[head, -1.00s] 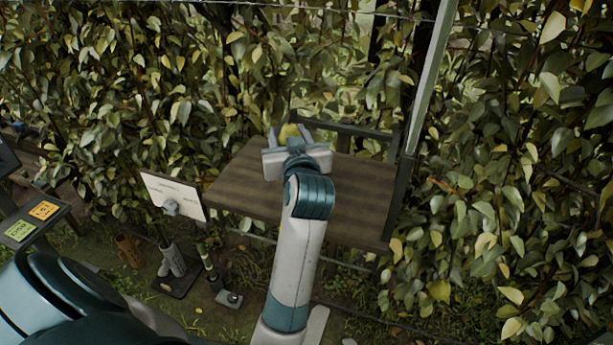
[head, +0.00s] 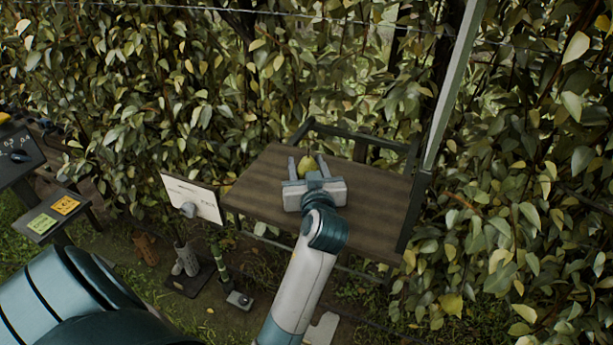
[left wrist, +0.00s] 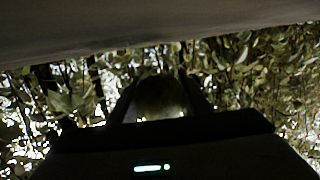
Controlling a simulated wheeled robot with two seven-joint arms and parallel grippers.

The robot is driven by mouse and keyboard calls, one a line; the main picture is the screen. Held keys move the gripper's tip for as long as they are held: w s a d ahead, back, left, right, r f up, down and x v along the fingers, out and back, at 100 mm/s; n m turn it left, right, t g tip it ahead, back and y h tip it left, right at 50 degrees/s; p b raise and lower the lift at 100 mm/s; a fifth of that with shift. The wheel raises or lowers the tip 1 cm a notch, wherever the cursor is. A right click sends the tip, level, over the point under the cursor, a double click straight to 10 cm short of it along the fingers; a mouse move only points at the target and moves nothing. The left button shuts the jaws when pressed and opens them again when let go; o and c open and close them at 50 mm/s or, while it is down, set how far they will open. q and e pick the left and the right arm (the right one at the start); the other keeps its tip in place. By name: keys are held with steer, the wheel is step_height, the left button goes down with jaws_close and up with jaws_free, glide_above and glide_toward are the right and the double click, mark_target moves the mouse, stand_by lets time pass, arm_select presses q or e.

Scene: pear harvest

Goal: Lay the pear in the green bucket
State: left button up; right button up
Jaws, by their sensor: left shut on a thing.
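The pear (head: 311,163), yellow-green, sits between the two fingers of my left gripper (head: 308,164) in the head view. The gripper is shut on it, over the brown wooden board; I cannot tell how high above the board it is. In the left wrist view the pear (left wrist: 160,97) is a dark round shape between the dark fingers, its details lost in shadow. The green bucket is not visible in either view. My right gripper is not in view.
The wooden board (head: 370,205) is bare around the gripper, with a dark frame (head: 365,133) behind it. A white sign (head: 205,203) stands at its left. A slanted post (head: 450,100) rises at its right. A dark stand (head: 45,215) with coloured labels is at the far left. Leafy hedge stands behind.

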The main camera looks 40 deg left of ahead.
arm_select(q)
steer(key=shift+f+p, duration=0.4)
steer(key=shift+f, duration=1.5)
steer(key=o, duration=1.2)
steer(key=shift+f, duration=0.1)
steer(key=shift+c, duration=0.2)
